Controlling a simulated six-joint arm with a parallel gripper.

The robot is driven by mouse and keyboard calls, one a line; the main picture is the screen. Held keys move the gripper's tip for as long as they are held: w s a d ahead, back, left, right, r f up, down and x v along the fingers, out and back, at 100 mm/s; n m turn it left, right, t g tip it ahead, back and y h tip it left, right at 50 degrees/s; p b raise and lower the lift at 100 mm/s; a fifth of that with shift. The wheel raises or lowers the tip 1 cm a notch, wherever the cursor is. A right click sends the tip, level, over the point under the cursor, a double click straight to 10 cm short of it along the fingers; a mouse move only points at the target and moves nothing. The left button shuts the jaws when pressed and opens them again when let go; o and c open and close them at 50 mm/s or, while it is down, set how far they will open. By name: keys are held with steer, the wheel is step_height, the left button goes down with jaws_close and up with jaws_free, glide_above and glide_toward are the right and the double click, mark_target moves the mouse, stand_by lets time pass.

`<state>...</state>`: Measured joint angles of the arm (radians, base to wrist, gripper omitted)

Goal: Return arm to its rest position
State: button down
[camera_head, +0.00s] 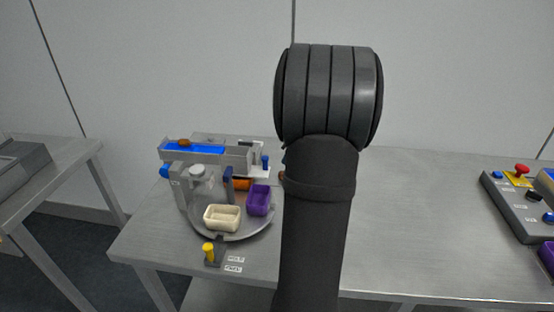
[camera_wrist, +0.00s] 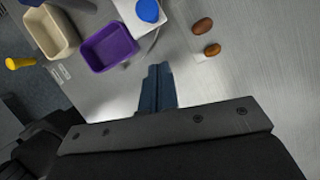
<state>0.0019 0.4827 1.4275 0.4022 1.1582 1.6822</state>
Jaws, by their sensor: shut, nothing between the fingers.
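My arm rises in the middle of the head view and hides part of the table behind it; my gripper is hidden there. In the wrist view my gripper (camera_wrist: 158,88) has its blue-grey fingers together with nothing between them. They point over the table, apart from the purple bin (camera_wrist: 113,47), which lies up and to their left. Two brown dates (camera_wrist: 203,26) (camera_wrist: 212,50) lie on the table to the upper right of the fingers.
A grading machine with a blue belt (camera_head: 195,148) stands left on the table (camera_head: 415,230). Its round turntable (camera_head: 235,233) carries a cream bin (camera_head: 222,217) and the purple bin (camera_head: 259,200). A yellow lever (camera_head: 209,252) stands in front. A button panel (camera_head: 522,205) is at right. Table between is clear.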

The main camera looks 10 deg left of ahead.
steer(key=v, duration=0.7)
steer(key=shift+r, duration=0.3)
steer(key=shift+d, duration=0.15)
steer(key=shift+w+a+f, duration=0.3)
steer(key=shift+a+f, duration=0.9)
steer(key=shift+f, duration=0.35)
steer(key=shift+w+a+f, duration=0.3)
steer(key=shift+a+f, duration=0.9)
steer(key=shift+f, duration=0.35)
steer(key=shift+w+a+f, duration=0.3)
steer(key=shift+a+f, duration=0.9)
steer(key=shift+f, duration=0.35)
